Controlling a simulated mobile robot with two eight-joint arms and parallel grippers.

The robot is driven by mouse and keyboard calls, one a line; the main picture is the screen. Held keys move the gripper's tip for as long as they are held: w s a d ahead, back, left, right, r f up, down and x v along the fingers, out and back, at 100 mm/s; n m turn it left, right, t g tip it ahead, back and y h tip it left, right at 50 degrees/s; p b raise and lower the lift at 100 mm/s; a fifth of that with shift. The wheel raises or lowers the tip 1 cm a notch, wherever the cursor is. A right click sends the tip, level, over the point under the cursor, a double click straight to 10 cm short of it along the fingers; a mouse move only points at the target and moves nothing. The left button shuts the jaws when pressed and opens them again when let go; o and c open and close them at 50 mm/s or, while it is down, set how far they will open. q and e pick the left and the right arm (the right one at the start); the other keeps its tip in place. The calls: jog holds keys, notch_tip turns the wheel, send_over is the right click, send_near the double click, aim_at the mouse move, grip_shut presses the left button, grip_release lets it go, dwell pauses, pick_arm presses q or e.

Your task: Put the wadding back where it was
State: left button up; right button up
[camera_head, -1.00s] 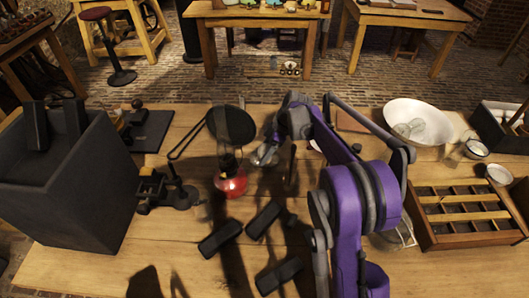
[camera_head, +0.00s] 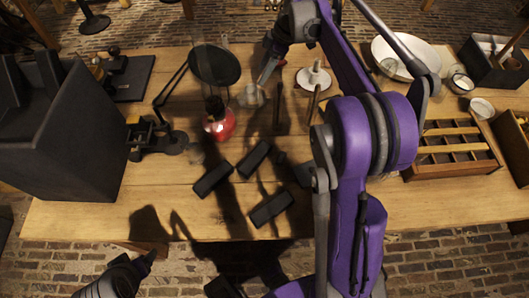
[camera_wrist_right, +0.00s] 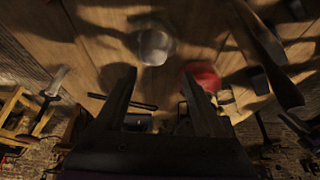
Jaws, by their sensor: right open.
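A pale, rounded lump (camera_head: 251,95), which looks like the wadding, sits on the table right of the red lamp. It also shows blurred in the right wrist view (camera_wrist_right: 153,47), just beyond my fingertips. I cannot tell if it is loose or in a vessel. My right gripper (camera_head: 268,76) is above and slightly right of it in the head view. In the wrist view its two fingers (camera_wrist_right: 158,74) are apart with nothing held. My left gripper (camera_head: 146,262) is low at the left, off the table's front edge; its jaws cannot be made out.
The red lamp (camera_head: 219,123) with a glass chimney is close to the lump. Black blocks (camera_head: 271,208) lie in front. A white disc with a post (camera_head: 314,78), a white bowl (camera_head: 410,55) and a compartment tray (camera_head: 450,165) are right. A dark box (camera_head: 65,140) stands left.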

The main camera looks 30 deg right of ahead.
jog(key=s+a+f+m+h, duration=0.1)
jog(key=s+a+m, duration=0.1)
jog(key=s+a, duration=0.3)
jog(key=s+a+f+m+h, duration=0.1)
jog(key=s+a+m, duration=0.2)
jog(key=s+a, duration=0.2)
jog(key=s+a+f+m+h, duration=0.1)
jog(key=s+a+m, duration=0.1)
jog(key=s+a, duration=0.3)
jog(key=shift+s+a+f+m+t, duration=0.1)
jog(key=shift+s+f+m+t, duration=0.1)
jog(key=shift+s, duration=0.65)
jog(key=shift+s+a+f+m+t, duration=0.1)
jog(key=shift+s+t, duration=0.1)
jog(key=shift+s, duration=0.6)
jog(key=s+f+m, duration=0.1)
jog(key=s, duration=0.2)
jog(key=s+a+f+m+t, duration=0.1)
jog(key=s+f, duration=0.1)
jog(key=s+a+f+m+h, duration=0.1)
jog(key=s+f, duration=0.1)
jog(key=s, duration=0.1)
jog(key=shift+s+a+f, duration=0.15)
jog(key=shift+s+a, duration=0.1)
jog(key=shift+s, duration=0.05)
jog(key=shift+s+f+m+t, duration=0.25)
jog(key=shift+m+t, duration=0.05)
